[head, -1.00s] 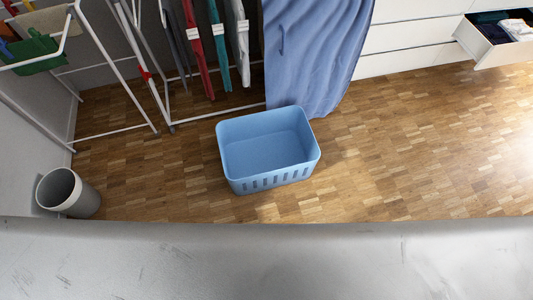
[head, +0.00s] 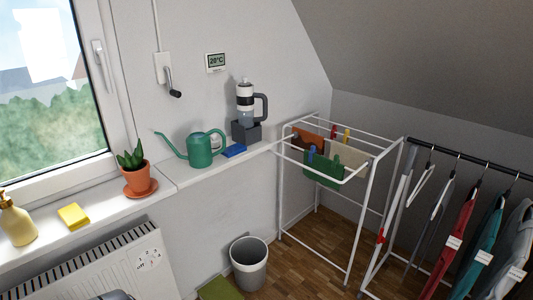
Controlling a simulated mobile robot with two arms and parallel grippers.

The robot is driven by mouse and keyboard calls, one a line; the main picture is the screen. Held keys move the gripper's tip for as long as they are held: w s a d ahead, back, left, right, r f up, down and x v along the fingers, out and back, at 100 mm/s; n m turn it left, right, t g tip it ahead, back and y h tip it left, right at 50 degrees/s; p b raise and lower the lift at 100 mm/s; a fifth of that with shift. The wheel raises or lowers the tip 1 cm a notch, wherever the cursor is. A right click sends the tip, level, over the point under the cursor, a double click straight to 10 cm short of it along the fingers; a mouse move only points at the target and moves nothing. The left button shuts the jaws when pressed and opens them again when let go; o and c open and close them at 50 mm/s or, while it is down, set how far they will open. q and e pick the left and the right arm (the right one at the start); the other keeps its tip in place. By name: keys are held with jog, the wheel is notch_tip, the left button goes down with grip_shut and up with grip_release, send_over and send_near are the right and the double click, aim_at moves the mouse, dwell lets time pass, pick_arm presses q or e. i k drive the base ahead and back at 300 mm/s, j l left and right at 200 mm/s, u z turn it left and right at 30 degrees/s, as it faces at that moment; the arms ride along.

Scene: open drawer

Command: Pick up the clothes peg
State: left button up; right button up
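Small coloured pieces that look like clothes pegs show on the white drying rack (head: 352,240): a red one (head: 333,131), a yellow one (head: 346,135) and a blue one (head: 311,152). They are too small to make out in detail. Orange-brown, green (head: 323,172) and beige cloths hang among them on the rack's upper bars. Neither of my grippers is in view.
Below are a radiator (head: 100,265) and bin (head: 249,265). A clothes rail (head: 470,158) stands right.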

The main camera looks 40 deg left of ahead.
aim_at(313, 150)
jog(key=u, duration=1.1)
jog(key=i, duration=0.6)
